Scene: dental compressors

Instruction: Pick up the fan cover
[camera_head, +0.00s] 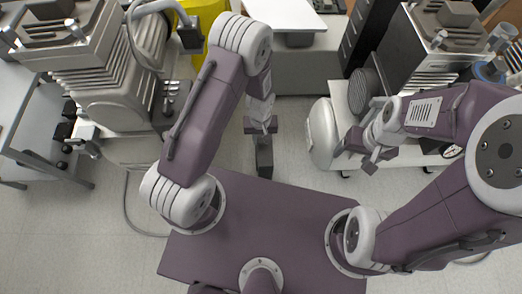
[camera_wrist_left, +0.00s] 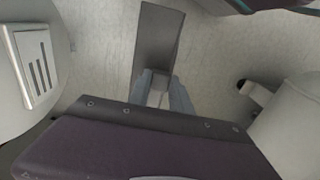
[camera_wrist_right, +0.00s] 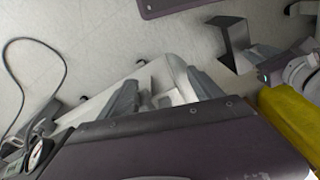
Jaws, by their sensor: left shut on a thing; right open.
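The fan cover (camera_head: 264,158) appears to be the dark grey folded sheet piece hanging from my left gripper (camera_head: 262,127) in the head view. In the left wrist view the fan cover (camera_wrist_left: 160,40) extends out from between the fingertips of the left gripper (camera_wrist_left: 160,92), which is shut on it. The right wrist view shows its bent shape (camera_wrist_right: 236,42) above the floor. My right gripper (camera_head: 357,152) is open and empty, beside the white tank at the right. In its wrist view the fingers of the right gripper (camera_wrist_right: 160,92) are spread wide.
A finned compressor (camera_head: 112,85) stands at the left and another (camera_head: 425,65) at the right. A white tank (camera_head: 322,133) is near the right gripper. A yellow bin (camera_head: 205,12) and a dark drawer cabinet (camera_head: 357,35) stand at the back. Floor (camera_head: 292,118) is clear between the compressors.

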